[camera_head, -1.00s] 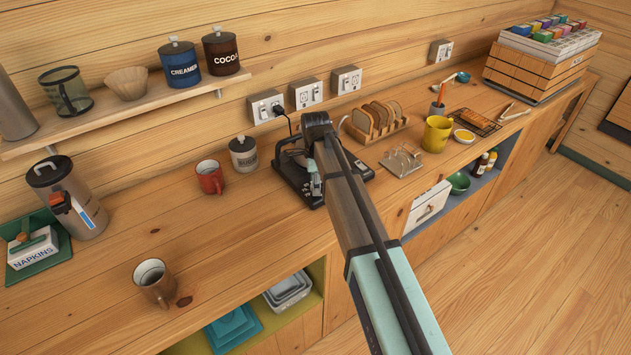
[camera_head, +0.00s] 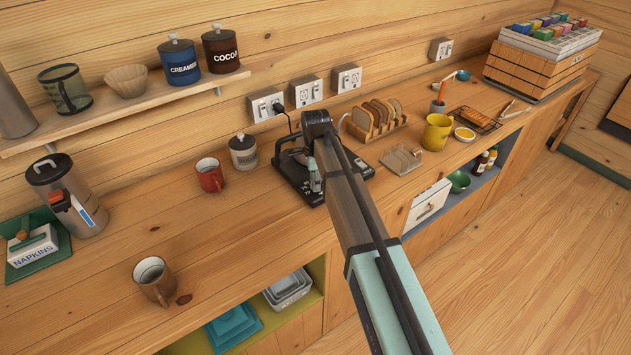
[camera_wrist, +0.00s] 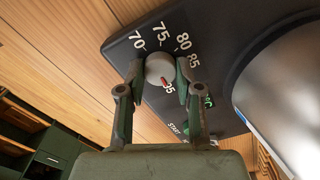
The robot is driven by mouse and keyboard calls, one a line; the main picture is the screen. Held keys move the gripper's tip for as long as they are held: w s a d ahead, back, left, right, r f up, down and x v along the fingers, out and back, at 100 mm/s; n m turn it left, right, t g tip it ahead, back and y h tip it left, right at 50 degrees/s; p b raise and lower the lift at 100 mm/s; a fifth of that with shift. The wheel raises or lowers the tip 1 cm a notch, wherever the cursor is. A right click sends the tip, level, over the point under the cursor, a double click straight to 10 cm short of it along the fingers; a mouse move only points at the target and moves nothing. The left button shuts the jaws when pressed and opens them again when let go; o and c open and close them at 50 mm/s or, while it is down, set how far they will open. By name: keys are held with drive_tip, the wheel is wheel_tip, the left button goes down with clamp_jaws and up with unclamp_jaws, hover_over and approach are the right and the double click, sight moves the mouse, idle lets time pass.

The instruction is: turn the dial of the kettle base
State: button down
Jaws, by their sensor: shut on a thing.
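The kettle base (camera_head: 296,182) is a black unit on the wooden counter against the wall, partly hidden behind my arm. In the wrist view its black panel (camera_wrist: 125,44) carries white numbers from 70 to 95 around the dial (camera_wrist: 158,66), a round grey knob with a red mark pointing toward the lower right, near the 95. My gripper (camera_wrist: 160,80) is shut on the dial, with one finger at each side of it. A shiny metal round body (camera_wrist: 290,85) stands on the base at the right of the wrist view. My gripper's fingers are hardly visible in the head view.
A red mug (camera_head: 210,175) and a lidded jar (camera_head: 243,152) stand left of the base. A toast rack (camera_head: 377,119), a clear holder (camera_head: 401,160) and a yellow mug (camera_head: 437,132) stand to the right. A brown mug (camera_head: 153,279) is near the front edge.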

drive_tip(key=n+b, duration=0.1)
drive_tip(key=n, duration=0.2)
drive_tip(key=shift+f+n, duration=0.1)
drive_tip(key=shift+n, duration=0.3)
drive_tip(key=n, duration=0.3)
drive_tip(key=shift+n, duration=0.4)
drive_tip(key=n+b, duration=0.1)
drive_tip(key=n, duration=0.7)
drive_tip(key=n+b, duration=0.1)
drive_tip(key=n, duration=1)
drive_tip(key=shift+n, duration=2)
